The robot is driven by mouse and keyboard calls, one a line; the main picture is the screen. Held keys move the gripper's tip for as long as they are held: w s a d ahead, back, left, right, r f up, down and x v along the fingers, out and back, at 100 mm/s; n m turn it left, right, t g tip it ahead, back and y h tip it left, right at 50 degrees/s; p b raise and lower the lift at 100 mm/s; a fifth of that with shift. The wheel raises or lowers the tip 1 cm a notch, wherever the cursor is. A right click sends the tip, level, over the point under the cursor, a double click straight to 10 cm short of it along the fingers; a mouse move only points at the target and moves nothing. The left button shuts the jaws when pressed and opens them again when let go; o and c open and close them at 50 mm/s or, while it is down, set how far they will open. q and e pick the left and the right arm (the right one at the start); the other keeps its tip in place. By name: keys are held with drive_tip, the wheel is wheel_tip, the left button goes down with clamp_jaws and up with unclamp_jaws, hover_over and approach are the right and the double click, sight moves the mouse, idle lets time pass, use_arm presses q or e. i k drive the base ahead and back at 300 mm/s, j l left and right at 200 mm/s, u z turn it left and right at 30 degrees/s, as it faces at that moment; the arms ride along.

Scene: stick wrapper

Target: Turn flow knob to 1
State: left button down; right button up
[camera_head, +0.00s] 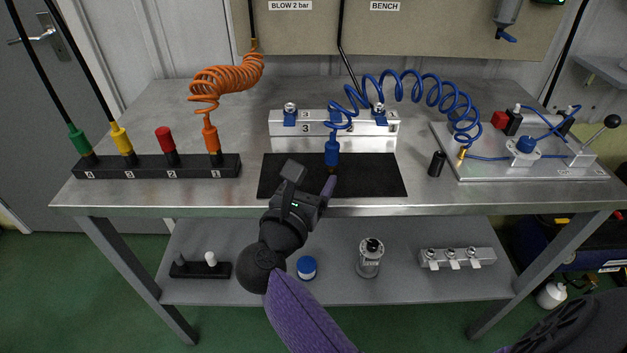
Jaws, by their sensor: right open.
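A round blue knob (525,144) sits on a white base on the metal board (485,172) at the right of the bench. I take it for the flow knob; its scale and pointer are too small to read. My right gripper (328,186) is open over the front of the black mat (375,178), far left of the knob. Its fingertips are close to the lower end of a blue hose connector (332,152); I cannot tell whether they touch it. My left gripper is not in view.
A blue coiled hose (425,84) arches from the connector to the board. A silver block (285,128) stands behind the mat. A black rack (140,169) stands left.

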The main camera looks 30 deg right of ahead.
sight(525, 144)
drive_tip(key=z, duration=2.25)
